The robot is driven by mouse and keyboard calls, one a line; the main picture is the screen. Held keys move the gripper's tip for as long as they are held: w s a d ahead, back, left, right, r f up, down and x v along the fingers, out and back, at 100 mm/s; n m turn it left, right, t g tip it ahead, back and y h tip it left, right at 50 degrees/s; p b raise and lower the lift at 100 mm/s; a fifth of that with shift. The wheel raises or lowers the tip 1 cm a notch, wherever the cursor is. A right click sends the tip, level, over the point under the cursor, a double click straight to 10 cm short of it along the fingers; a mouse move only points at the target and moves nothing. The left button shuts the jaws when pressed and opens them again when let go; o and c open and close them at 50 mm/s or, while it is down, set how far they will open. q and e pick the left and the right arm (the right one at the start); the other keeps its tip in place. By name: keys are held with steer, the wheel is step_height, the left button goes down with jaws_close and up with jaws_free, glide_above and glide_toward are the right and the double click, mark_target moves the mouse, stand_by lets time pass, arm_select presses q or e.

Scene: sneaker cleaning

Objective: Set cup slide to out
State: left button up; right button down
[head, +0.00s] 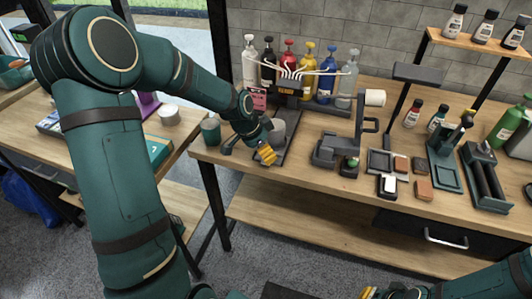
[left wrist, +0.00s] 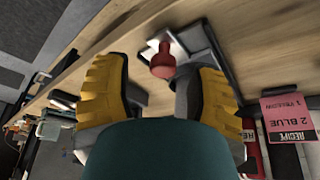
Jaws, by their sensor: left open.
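The cup slide (head: 289,151) is a dark flat rail below the pump bottles at the back of the bench, with a grey cup-like part (head: 277,131) on it. My left gripper (head: 267,153) is at the front end of the slide and hides part of it. In the left wrist view my left gripper's yellow fingers (left wrist: 161,84) are spread wide. A red knob (left wrist: 162,62) shows between them, apart from both, near a grey plate (left wrist: 201,45). My right gripper (head: 380,293) shows only partly at the bottom edge, low in front of the bench.
Several pump bottles (head: 308,74) stand behind the slide. A pink recipe card (head: 259,98) hangs beside them, and a green cup (head: 211,131) stands to the left. A dark stand (head: 328,150), trays and blocks lie to the right. The bench's front strip is clear.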

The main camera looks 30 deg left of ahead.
arm_select(q)
steer(key=v, duration=1)
steer(key=shift+s, duration=0.1)
arm_select(e)
steer(key=shift+s, duration=0.15)
